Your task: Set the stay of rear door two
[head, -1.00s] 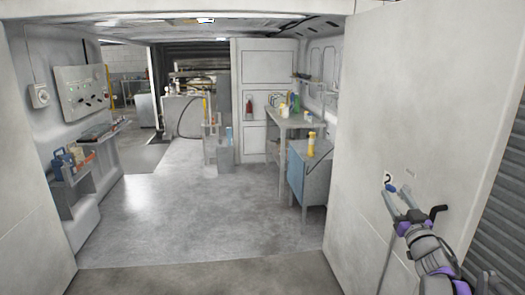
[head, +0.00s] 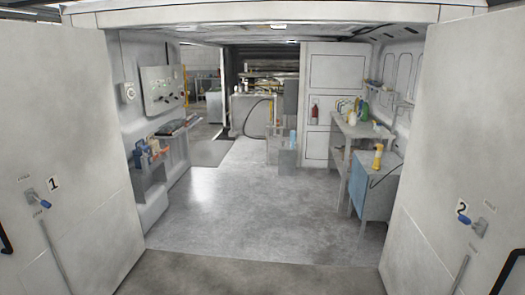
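Rear door two (head: 440,160) stands open on the right side of the van opening and bears a "2" label. Beside the label is a small metal fitting (head: 481,228) with a blue grip (head: 464,219). Below it a thin grey bar (head: 456,277), which looks like the stay, slants down the door face toward the bottom edge. Its lower end is out of view, and I cannot tell whether it is fastened. Neither of my grippers shows.
Rear door one (head: 80,120) stands open on the left, with a like fitting and blue grip (head: 45,204). Black bars show at both picture edges. The van floor (head: 250,215) between is clear; a blue cabinet (head: 372,190) stands inside right.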

